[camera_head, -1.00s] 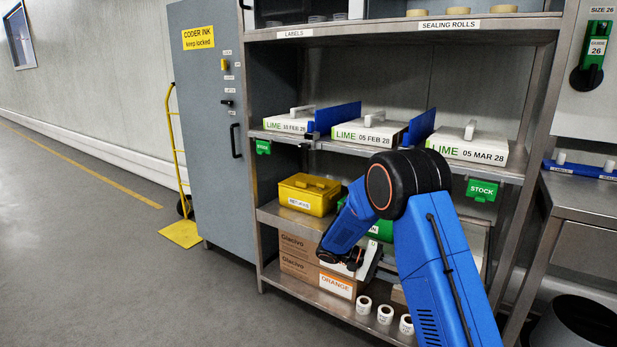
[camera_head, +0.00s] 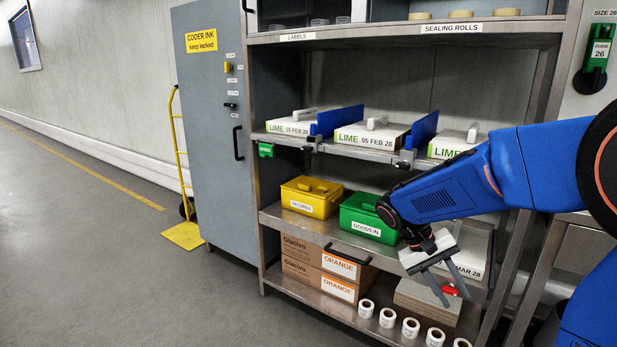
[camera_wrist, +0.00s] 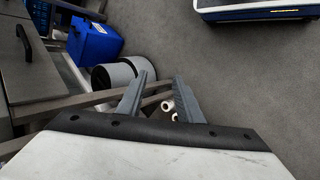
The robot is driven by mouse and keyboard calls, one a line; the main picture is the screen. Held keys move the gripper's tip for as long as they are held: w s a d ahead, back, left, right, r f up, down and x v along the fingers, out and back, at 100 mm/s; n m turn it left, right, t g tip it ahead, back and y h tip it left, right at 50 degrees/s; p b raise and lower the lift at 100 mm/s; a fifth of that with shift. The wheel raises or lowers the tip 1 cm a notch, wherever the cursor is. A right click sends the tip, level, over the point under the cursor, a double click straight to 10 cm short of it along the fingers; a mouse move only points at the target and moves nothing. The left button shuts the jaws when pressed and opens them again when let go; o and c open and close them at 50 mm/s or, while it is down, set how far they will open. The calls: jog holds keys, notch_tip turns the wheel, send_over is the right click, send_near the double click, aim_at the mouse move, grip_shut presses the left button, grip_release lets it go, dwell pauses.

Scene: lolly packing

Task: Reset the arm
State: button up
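My blue arm comes in from the right in the head view and reaches left in front of the shelving. My gripper (camera_head: 455,296) hangs at its end, tilted down, in front of the lower shelves. Its two grey fingers are apart. The wrist view also shows my gripper (camera_wrist: 163,80) with a clear gap between the fingers and nothing held. Part of the lower shelf and a white box (camera_head: 470,266) behind the gripper are hidden.
The steel rack holds LIME boxes (camera_head: 371,136), a yellow bin (camera_head: 308,205), a green GOODS IN bin (camera_head: 356,213) and ORANGE cartons (camera_head: 312,280). Small white rolls (camera_head: 388,318) line its bottom shelf. A grey cabinet (camera_head: 207,160) stands left.

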jog(key=s+a+r+n+t+y, duration=0.1)
jog(key=s+a+t+y, duration=0.1)
jog(key=s, duration=0.8)
jog(key=s+a+r+t+y, duration=0.2)
jog(key=s+a+t+y, duration=0.1)
jog(key=s, duration=0.6)
jog(key=shift+s+a+n+t+y, duration=0.35)
jog(key=shift+t+y, duration=0.55)
jog(key=shift+t, duration=0.5)
